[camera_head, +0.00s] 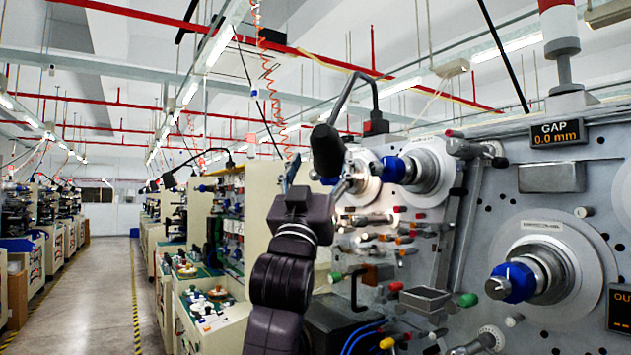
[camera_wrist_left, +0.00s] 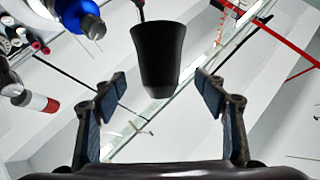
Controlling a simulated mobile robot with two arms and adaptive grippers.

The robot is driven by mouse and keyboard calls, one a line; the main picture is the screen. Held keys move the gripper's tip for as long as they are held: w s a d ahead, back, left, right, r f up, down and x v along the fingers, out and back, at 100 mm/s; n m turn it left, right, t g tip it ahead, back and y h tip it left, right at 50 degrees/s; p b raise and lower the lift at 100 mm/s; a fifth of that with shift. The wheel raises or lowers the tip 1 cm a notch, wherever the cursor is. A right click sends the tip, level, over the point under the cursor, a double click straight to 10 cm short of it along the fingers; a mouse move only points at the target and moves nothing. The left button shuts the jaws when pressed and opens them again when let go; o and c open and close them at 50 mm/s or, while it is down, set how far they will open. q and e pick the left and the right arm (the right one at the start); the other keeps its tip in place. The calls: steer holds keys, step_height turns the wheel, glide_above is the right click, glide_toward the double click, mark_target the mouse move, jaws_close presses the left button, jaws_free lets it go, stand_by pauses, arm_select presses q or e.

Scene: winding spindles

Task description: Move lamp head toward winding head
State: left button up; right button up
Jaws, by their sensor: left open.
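The lamp head (camera_head: 328,152) is a black tapered cone on a bent black arm fixed to the top of the machine. It hangs left of the upper winding head, a silver disc with a blue hub (camera_head: 394,170). My left gripper (camera_head: 318,178) is open, just below the lamp head. In the left wrist view the lamp head (camera_wrist_left: 156,55) lies ahead, between the lines of the two fingers (camera_wrist_left: 161,85), with a gap on each side. I cannot tell whether its lower end is between the fingertips. My right gripper is not in view.
A second winding head with a blue hub (camera_head: 512,283) is at the lower right of the panel. A gap display (camera_head: 558,133) reads 0.0 mm. Coloured knobs and a metal tray (camera_head: 425,298) project from the panel. The aisle (camera_head: 100,290) on the left is clear.

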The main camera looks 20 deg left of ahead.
arm_select(q)
steer(key=v, duration=0.5)
steer(key=shift+s+f, duration=0.1)
steer(key=shift+s, duration=0.05)
